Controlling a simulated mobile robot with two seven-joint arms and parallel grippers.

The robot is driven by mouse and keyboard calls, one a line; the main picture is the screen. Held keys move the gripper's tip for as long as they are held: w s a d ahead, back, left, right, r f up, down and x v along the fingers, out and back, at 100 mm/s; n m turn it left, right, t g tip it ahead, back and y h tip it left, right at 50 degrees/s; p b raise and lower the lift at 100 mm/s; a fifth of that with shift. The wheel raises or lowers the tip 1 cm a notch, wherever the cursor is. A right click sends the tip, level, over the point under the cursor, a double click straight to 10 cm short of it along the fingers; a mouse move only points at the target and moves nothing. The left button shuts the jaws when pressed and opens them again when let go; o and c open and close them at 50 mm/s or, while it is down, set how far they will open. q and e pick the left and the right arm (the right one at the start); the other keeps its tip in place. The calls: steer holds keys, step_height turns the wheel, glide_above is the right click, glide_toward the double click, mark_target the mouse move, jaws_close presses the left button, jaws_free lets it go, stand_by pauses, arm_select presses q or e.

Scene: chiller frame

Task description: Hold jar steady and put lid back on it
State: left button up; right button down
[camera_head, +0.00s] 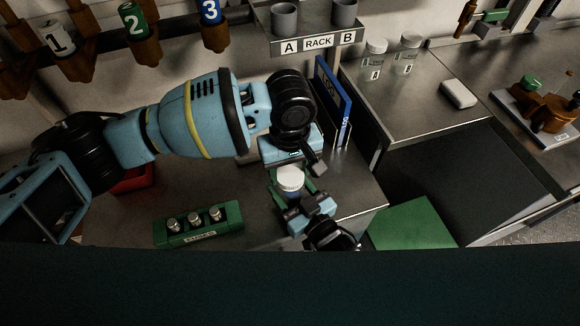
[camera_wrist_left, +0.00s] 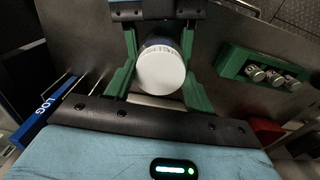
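The jar (camera_head: 292,196) stands upright with blue showing below its white lid (camera_head: 290,179). The lid sits over the jar's mouth; whether it is fully seated cannot be told. In the left wrist view the lid (camera_wrist_left: 162,70) is between green fingers, with a dark blue strip of jar (camera_wrist_left: 158,42) behind it. My left gripper (camera_wrist_left: 160,75) comes from the back with its fingers close against both sides of the lid. My right gripper (camera_head: 293,190) comes from the front with its green fingers around the jar's body, below the lid.
A green fuse block (camera_head: 199,237) with several silver caps lies left of the jar. A blue LOG binder (camera_head: 333,100) stands behind on the right. A red item (camera_head: 135,180) is under my left arm. A rack (camera_head: 317,40) hangs behind. A green panel (camera_head: 413,224) lies at right.

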arm_select(q)
steer(key=c, duration=0.3)
steer(key=m, duration=0.6)
steer(key=shift+m, duration=0.4)
steer(key=m, duration=0.7)
steer(key=shift+m, duration=0.3)
steer(key=m, duration=1.3)
steer(key=o, duration=1)
steer(key=shift+f, duration=0.1)
steer(key=shift+o, duration=0.2)
